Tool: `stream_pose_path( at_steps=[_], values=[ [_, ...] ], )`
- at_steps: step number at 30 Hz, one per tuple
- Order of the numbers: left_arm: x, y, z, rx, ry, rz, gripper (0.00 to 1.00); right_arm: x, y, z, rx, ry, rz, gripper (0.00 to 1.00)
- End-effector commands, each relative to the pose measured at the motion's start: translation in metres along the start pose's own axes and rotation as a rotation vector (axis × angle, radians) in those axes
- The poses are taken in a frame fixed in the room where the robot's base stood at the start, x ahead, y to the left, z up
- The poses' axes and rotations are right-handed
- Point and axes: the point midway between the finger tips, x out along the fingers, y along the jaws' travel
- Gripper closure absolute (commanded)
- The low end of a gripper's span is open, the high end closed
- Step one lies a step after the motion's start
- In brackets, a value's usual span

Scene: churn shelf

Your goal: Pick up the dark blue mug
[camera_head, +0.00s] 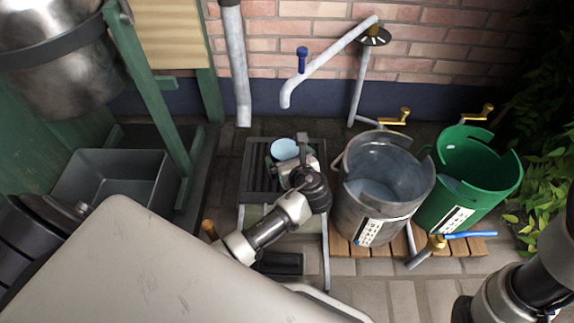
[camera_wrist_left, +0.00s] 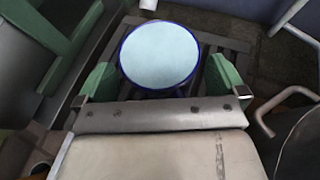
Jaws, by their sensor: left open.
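The mug (camera_wrist_left: 160,55) shows from above in the left wrist view as a round pale blue face with a dark blue rim. No handle is visible. In the head view its pale blue round (camera_head: 284,148) shows on the slatted stand, partly covered by my left gripper. My left gripper (camera_wrist_left: 162,82) is open, with one green finger to each side of the mug's near edge. No grip on the mug shows. In the head view this gripper (camera_head: 287,161) is over the stand. My right arm enters at the lower right; its gripper is outside the picture.
The dark slatted stand (camera_head: 256,183) carries the mug. A metal bucket (camera_head: 372,203) and a green bucket (camera_head: 462,205) stand close on its right. A grey bin (camera_head: 100,178) and green frame (camera_head: 150,85) are on the left. A pipe (camera_head: 325,62) runs along the brick wall behind.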

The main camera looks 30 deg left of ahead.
Motion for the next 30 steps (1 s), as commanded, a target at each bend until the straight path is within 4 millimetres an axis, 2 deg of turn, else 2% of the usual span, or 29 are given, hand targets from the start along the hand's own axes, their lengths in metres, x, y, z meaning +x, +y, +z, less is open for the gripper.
stream_pose_path(
  at_steps=[7,18,30],
  values=[
    [0.0008,0.0,0.0007,0.0,0.001,0.0,0.0,0.0014,-0.0001,-0.0005,0.0,0.003,-0.001,1.0],
    [0.0006,0.0,0.0003,0.0,0.001,0.0,0.57,0.0013,-0.0002,-0.0004,0.0,0.002,-0.001,1.0],
    [-0.0027,-0.0005,0.009,-0.002,-0.001,-0.001,0.58,0.0068,0.0011,0.0008,0.001,0.008,0.0,1.0]
  ],
)
